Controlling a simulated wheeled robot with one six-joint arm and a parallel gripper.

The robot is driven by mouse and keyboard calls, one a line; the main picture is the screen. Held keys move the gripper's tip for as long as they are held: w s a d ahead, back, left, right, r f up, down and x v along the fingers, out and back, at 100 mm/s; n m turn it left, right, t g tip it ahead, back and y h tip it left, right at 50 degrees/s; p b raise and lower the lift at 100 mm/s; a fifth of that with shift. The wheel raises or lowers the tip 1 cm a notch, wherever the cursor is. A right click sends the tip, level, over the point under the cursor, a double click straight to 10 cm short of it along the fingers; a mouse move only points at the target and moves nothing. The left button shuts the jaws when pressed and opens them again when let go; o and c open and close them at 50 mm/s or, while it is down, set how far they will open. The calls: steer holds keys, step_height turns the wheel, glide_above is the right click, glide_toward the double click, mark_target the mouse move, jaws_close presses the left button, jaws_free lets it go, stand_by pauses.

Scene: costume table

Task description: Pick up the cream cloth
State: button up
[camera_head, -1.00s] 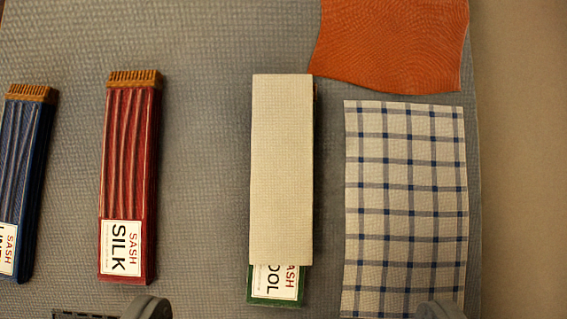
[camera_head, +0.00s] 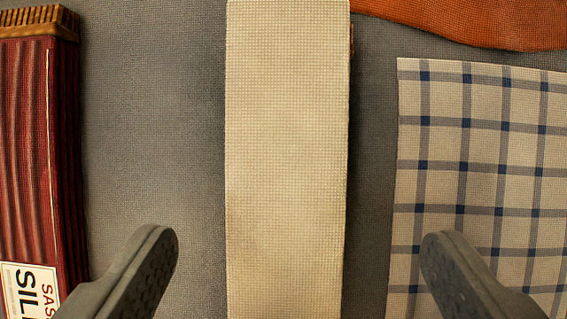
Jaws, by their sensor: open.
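The cream cloth (camera_head: 287,160) is a long, narrow strip running top to bottom through the middle of the view. It lies over another item, of which only a thin brownish edge shows at its upper right side. The cloth's lower end is out of view. My gripper (camera_head: 298,255) is open, with one dark finger to the left of the cloth and the other to the right, over the checked cloth. Neither finger touches the cream cloth in the picture.
A red sash (camera_head: 45,150) with a fringed end and a "SILK" label lies at the left. A blue-checked cloth (camera_head: 480,170) lies close on the right. An orange cloth (camera_head: 470,22) is at the top right. Grey table covering (camera_head: 155,130) is bare left of the cream cloth.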

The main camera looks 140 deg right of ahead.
mark_target(286, 197)
steer(key=x, duration=0.4)
steer(key=shift+s+a+f, duration=0.1)
steer(key=shift+s+f, duration=0.1)
steer(key=shift+c, duration=0.2)
steer(key=c, duration=1.1)
